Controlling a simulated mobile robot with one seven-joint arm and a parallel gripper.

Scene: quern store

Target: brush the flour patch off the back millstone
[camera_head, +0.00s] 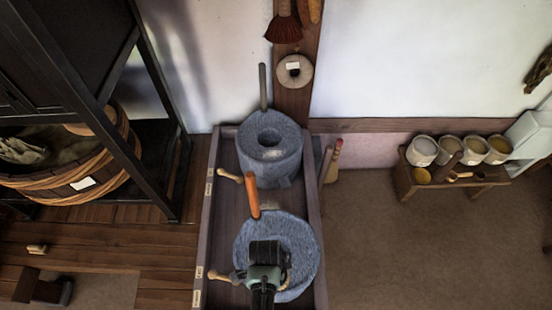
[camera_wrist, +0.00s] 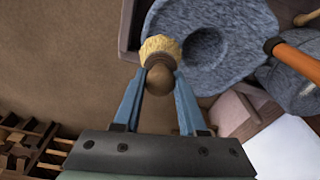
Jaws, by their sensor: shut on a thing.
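The back millstone (camera_head: 287,158) is a grey-blue round stone with a central hole, at the far end of a wooden trough. A small pale patch (camera_head: 273,154) shows on its top, in front of the hole. My gripper (camera_wrist: 160,72) is shut on a brush (camera_wrist: 160,48) with a brown knob handle and pale bristles. In the head view my wrist is over the front millstone (camera_head: 305,250), nearer than the back one, and hides part of it. Whether the bristles touch stone cannot be told.
The trough (camera_head: 228,195) has raised side walls. An orange upright handle (camera_head: 252,196) stands between the two stones, and a grey rod (camera_head: 263,88) stands behind the back stone. A bench (camera_head: 450,183) with several pots is on the right. Open floor (camera_head: 400,255) lies right of the trough.

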